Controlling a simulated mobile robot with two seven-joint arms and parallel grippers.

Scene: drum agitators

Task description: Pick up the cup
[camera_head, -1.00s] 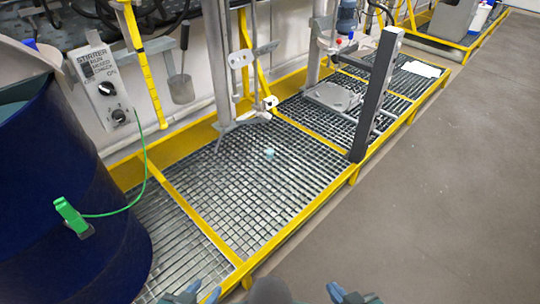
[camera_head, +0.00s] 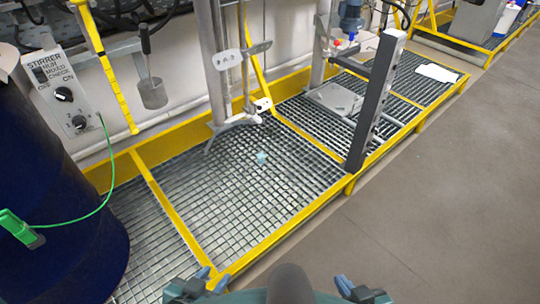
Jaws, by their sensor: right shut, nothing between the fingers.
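A small light-blue object (camera_head: 262,158), which looks like the cup, sits on the metal grating (camera_head: 215,200) in the middle of the view. It is too small to make out its details. My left gripper (camera_head: 190,285) is at the bottom edge, left of centre, well short of the cup; I cannot tell its opening. My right gripper (camera_head: 358,290) is at the bottom edge, right of centre, shut and empty, also far from the cup.
A dark blue drum (camera_head: 55,200) with a green clamp (camera_head: 18,229) and cable stands at the left. A yellow frame (camera_head: 290,217) edges the grating. A dark grey post (camera_head: 375,100) rises right of the cup. The concrete floor (camera_head: 450,200) at the right is clear.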

